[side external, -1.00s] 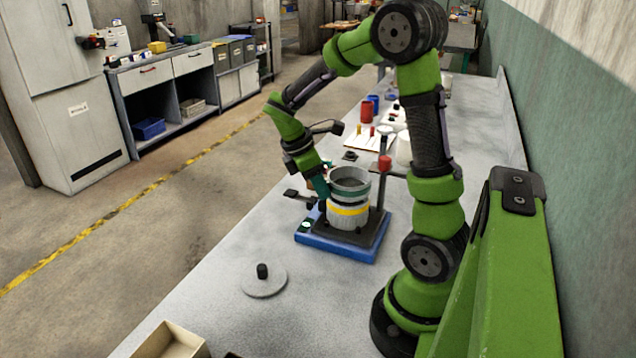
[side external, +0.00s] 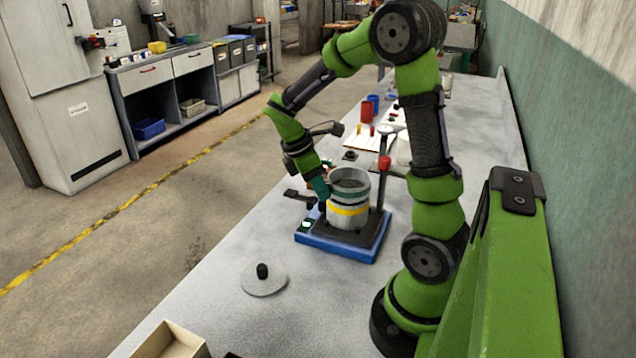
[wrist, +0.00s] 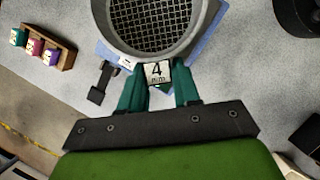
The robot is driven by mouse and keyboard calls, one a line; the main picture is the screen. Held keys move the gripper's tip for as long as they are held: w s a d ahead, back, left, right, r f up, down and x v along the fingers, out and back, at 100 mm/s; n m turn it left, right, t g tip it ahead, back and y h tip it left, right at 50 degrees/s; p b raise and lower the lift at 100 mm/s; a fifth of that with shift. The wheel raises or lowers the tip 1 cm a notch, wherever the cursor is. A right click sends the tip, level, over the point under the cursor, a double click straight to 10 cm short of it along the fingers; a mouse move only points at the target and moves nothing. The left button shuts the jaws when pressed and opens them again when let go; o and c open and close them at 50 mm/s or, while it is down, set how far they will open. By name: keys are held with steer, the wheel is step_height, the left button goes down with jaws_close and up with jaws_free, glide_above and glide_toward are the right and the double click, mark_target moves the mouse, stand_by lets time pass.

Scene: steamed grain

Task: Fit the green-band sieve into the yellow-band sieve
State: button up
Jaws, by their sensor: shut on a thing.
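The green-band sieve (side external: 350,181) is a grey metal ring with a green band, upright on top of the yellow-band sieve (side external: 348,216). In the wrist view its mesh floor shows inside the round wall (wrist: 155,25), with a white tag reading "4 mm" (wrist: 158,73). My gripper (side external: 323,188) is at the sieve's left side in the side view. Its teal fingers (wrist: 158,88) are shut on the green-band sieve at the tag. The yellow-band sieve stands on a dark plate over a blue base (side external: 335,246). The joint between the two sieves is too small to judge fully.
A post with a red knob (side external: 384,163) stands right of the stack. A grey lid with a black knob (side external: 264,280) lies in front. A wooden tray (side external: 172,342) is at the near edge. A rack of small coloured items (wrist: 40,45) shows in the wrist view.

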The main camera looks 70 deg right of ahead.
steer(key=shift+f, duration=0.55)
stand_by(0.4)
steer(key=o, duration=1.5)
steer(key=shift+o, duration=0.2)
steer(key=shift+r, duration=3.5)
